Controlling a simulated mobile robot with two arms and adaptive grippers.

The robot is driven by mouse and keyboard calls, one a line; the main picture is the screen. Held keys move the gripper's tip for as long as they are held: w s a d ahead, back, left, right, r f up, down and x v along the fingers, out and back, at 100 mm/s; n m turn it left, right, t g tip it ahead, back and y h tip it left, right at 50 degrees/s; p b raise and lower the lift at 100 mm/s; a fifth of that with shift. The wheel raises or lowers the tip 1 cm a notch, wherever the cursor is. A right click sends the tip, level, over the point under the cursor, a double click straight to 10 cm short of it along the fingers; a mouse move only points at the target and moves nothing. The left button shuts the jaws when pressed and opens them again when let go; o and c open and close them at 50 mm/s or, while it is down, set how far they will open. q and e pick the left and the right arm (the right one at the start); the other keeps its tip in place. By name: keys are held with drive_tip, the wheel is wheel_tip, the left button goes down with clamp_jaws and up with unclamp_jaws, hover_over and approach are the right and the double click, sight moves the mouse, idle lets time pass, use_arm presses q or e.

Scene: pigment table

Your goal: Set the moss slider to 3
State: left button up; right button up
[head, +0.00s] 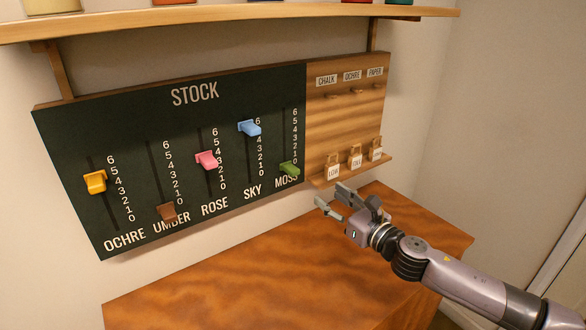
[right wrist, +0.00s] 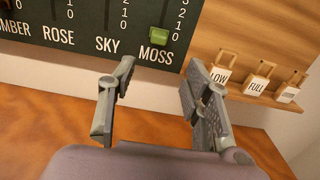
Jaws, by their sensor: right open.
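The green moss slider knob (head: 289,169) sits at the bottom of its slot on the dark STOCK board (head: 80,135), beside the 0 mark. The moss knob also shows in the right wrist view (right wrist: 158,40), just above the MOSS label. My right gripper (head: 330,200) is open and empty, below and to the right of the knob and apart from it. Its two fingers also show in the right wrist view (right wrist: 158,98), with the knob beyond and above the gap between them. My left gripper is not in view.
Other sliders on the board are ochre (head: 95,182), umber (head: 166,212), rose (head: 207,160) and sky (head: 249,128). A wooden panel (head: 345,115) with hooks and a ledge of small tags (head: 333,172) adjoins on the right. A wooden table (head: 230,275) lies below; its visible top is clear.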

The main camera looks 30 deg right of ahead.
drive_tip(key=w, duration=0.3)
drive_tip(key=p, duration=0.2)
approach(296, 173)
drive_tip(key=w, duration=0.3)
drive_tip(key=w+p, duration=0.1)
drive_tip(key=w, duration=0.2)
drive_tip(key=w+a+p, duration=0.1)
drive_tip(key=w, duration=0.3)
drive_tip(key=shift+w+a, duration=0.15)
drive_tip(key=shift+a, duration=0.05)
drive_tip(key=shift+w, duration=0.45)
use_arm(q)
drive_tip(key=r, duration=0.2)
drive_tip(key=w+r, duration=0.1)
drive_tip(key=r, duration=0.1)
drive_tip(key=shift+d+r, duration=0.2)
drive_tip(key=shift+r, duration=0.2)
use_arm(e)
drive_tip(key=shift+w+a, duration=0.1)
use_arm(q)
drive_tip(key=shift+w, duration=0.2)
use_arm(e)
clamp_jaws()
